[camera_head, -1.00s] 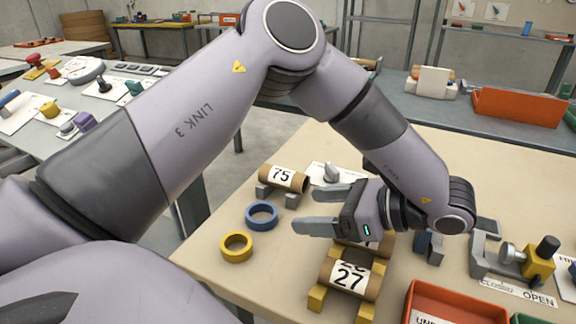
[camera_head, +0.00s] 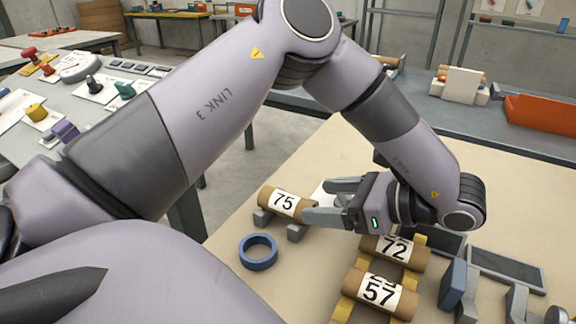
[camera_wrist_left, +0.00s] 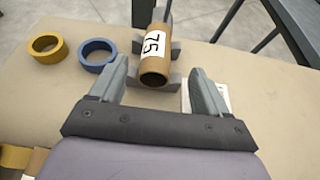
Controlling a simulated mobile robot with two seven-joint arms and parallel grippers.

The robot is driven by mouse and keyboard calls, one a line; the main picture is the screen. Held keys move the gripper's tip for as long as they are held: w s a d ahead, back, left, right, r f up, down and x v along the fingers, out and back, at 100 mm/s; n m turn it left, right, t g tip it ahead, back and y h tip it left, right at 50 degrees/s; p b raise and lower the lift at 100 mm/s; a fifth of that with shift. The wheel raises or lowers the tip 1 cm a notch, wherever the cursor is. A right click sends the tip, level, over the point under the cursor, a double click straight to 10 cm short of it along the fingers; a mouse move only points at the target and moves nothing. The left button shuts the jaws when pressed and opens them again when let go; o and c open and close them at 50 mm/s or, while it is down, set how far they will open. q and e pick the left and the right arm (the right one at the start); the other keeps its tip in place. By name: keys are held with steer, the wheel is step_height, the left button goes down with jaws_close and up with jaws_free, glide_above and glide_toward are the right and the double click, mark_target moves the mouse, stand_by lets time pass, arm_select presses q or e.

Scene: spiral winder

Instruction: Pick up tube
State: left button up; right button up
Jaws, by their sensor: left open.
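A brown cardboard tube labelled 75 (camera_head: 287,202) lies on a small grey cradle (camera_head: 297,233) on the beige table. It also shows in the left wrist view (camera_wrist_left: 154,68), ahead of and between the fingertips. My left gripper (camera_head: 318,200) is open and empty, its fingers pointing at the tube's near end in the wrist view (camera_wrist_left: 160,75). Whether a finger touches the tube, I cannot tell. Two more tubes, labelled 72 (camera_head: 394,251) and 57 (camera_head: 380,293), lie on yellow supports nearer the front. My right gripper is not in view.
A blue ring (camera_head: 258,252) lies flat left of the tubes; a yellow ring (camera_wrist_left: 46,48) is beside it in the wrist view. Dark flat panels (camera_head: 505,268) and a blue upright part (camera_head: 453,285) stand at the right. The table's back right is clear.

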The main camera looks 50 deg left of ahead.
mark_target(299, 200)
arm_select(q)
steer(key=shift+x, duration=3)
steer(key=shift+s, duration=0.2)
steer(key=c, duration=1.1)
